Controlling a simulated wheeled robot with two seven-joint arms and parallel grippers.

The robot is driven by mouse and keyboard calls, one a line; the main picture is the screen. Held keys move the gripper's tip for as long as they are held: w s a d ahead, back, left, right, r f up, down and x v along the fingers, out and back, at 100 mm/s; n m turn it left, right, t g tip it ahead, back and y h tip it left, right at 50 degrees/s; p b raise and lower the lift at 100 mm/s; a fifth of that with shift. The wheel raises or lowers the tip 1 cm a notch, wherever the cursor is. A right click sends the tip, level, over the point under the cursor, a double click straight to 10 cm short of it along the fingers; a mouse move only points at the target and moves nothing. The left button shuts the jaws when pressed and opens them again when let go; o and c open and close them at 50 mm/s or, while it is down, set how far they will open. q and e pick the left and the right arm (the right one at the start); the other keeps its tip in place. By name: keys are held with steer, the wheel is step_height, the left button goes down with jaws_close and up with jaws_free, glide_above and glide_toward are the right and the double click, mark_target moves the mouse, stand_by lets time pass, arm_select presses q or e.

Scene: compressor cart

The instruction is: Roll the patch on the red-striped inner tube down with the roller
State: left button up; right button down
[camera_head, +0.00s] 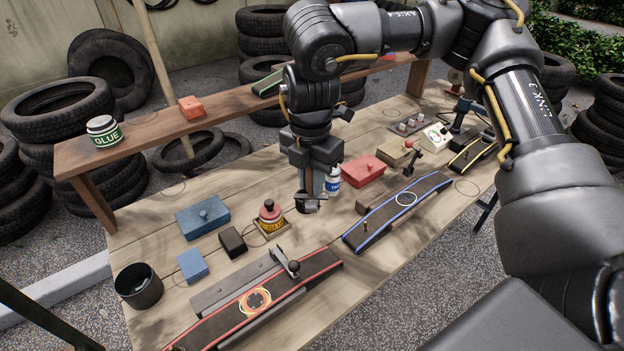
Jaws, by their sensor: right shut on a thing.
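The red-striped inner tube (306,273) lies at the near edge of the bench, over a grey support. A round orange patch (255,301) with a pale ring around it sits on its left half. My right gripper (311,180) points down over the middle of the bench, beyond the tube and apart from it. It is shut on a tool, seemingly the roller (309,204), with a dark and metallic lower end. Most of the tool's handle is hidden by the fingers. My left gripper is not in view.
A clamp-like metal bar with a black knob (293,267) stands by the red-striped tube. A blue-striped tube (393,214) lies to the right. A glue pot (269,214), blue box (203,217), black block (232,241) and dark cup (138,286) stand left. A raised shelf (150,140) runs behind.

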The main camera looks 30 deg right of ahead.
steer(key=m, duration=0.4)
steer(key=shift+a+r+m, duration=0.15)
steer(key=shift+m, duration=0.15)
steer(key=m, duration=0.4)
steer(key=shift+a+r+m, duration=0.15)
steer(key=shift+m, duration=0.15)
steer(key=m, duration=0.6)
steer(key=shift+a+r, duration=0.2)
steer(key=m, duration=0.4)
steer(key=shift+a+r, duration=0.1)
steer(key=shift+a, duration=0.05)
